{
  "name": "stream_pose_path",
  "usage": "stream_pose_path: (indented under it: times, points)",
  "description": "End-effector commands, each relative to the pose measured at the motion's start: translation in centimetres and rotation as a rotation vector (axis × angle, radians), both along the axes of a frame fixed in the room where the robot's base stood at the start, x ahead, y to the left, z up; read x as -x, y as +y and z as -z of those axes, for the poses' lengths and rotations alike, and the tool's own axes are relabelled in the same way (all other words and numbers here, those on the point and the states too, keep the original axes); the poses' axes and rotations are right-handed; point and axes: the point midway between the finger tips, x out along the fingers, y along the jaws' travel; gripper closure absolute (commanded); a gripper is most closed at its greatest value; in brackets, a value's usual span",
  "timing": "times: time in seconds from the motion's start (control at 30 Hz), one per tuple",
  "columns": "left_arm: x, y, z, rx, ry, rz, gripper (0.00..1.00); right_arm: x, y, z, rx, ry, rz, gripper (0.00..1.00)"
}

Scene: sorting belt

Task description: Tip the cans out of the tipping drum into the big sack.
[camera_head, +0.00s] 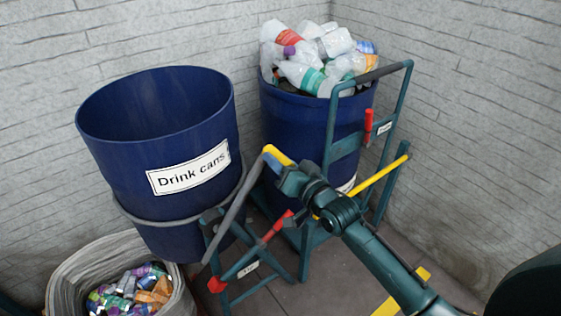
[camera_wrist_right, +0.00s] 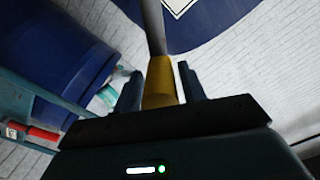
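The blue tipping drum (camera_head: 160,130), labelled "Drink cans", stands in a green frame (camera_head: 250,255) at the left. Its open mouth faces up; I see only bare inner wall, and its bottom is hidden. I cannot tell if it is tilted a little. The big sack (camera_head: 65,275) stands open at the lower left, with several cans (camera_head: 130,290) in it. A grey lever with a yellow grip (camera_wrist_right: 160,85) runs beside the drum. My right gripper (camera_head: 278,168) is shut on the yellow grip, with a finger on each side in the wrist view. My left gripper is not in view.
Red handles (camera_head: 280,222) show on both frames. Grey block walls (camera_head: 450,90) close off the back and right.

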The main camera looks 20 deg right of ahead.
Motion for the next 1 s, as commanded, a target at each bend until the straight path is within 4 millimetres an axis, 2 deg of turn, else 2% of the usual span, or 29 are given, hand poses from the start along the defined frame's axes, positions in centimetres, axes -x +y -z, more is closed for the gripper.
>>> stream_pose_path:
  times: [0.03,0.5,0.77,1.0]
  points:
    - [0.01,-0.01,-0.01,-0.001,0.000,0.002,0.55,0.01,0.00,0.00,0.000,0.000,0.000,0.63]
    - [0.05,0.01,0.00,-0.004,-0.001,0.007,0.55,0.03,-0.02,0.01,0.000,0.000,0.000,1.00]
    - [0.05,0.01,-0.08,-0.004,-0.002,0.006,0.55,-0.03,0.07,-0.09,0.004,-0.001,0.000,1.00]
    - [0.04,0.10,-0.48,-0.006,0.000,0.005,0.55,-0.59,0.93,-0.92,0.042,-0.017,0.000,1.00]
